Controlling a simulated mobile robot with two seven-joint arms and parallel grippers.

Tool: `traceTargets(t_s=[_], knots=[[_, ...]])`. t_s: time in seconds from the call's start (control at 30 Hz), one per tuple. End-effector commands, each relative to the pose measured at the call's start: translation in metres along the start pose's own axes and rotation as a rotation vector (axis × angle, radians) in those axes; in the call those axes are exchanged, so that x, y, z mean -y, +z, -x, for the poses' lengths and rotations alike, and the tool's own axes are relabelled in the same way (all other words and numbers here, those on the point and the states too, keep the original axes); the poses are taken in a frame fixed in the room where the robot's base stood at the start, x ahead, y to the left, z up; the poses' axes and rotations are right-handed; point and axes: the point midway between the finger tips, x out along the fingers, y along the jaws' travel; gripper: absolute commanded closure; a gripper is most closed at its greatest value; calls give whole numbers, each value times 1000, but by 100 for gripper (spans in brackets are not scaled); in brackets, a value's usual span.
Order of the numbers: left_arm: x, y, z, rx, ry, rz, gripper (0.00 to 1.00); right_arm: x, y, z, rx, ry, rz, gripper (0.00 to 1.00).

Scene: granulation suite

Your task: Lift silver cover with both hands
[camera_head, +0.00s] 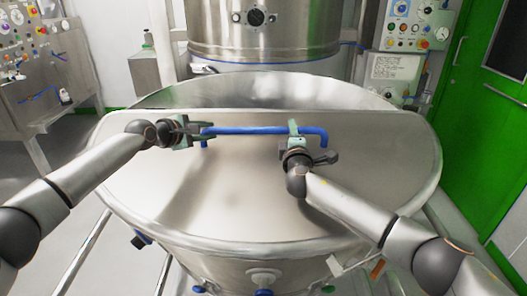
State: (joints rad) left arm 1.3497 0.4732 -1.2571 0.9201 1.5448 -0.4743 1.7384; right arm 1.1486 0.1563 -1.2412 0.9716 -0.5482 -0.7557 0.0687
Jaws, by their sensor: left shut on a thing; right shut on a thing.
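The silver cover (230,195) is a flat metal lid over the near part of a large round steel vessel. A blue bar handle (245,130) runs across it near its far straight edge. My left gripper (200,131) is shut on the left end of the handle. My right gripper (294,130) is shut on the handle right of its middle, coming from the near side. Whether the cover is raised off the rim cannot be told.
The vessel's open far part (260,92) shows behind the cover. A steel cylinder (262,30) stands beyond it. Control panels (415,25) are at the back right, and another panel (30,40) at the left. A green door (490,110) is at the right.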

Motion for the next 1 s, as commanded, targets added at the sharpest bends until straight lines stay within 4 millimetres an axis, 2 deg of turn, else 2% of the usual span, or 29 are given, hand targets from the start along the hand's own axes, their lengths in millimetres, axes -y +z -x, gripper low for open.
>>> traceTargets(t_s=[0.07,0.37,0.8,1.0], knots=[[-7,2,2,3,14,4,100,-3,0,0,1,4,0,100],[-13,4,5,3,14,5,100,-10,0,0,1,3,0,100],[-42,18,19,3,14,6,100,-45,0,-1,1,3,1,100],[-48,21,22,3,13,6,100,-52,0,-1,1,3,2,100]])
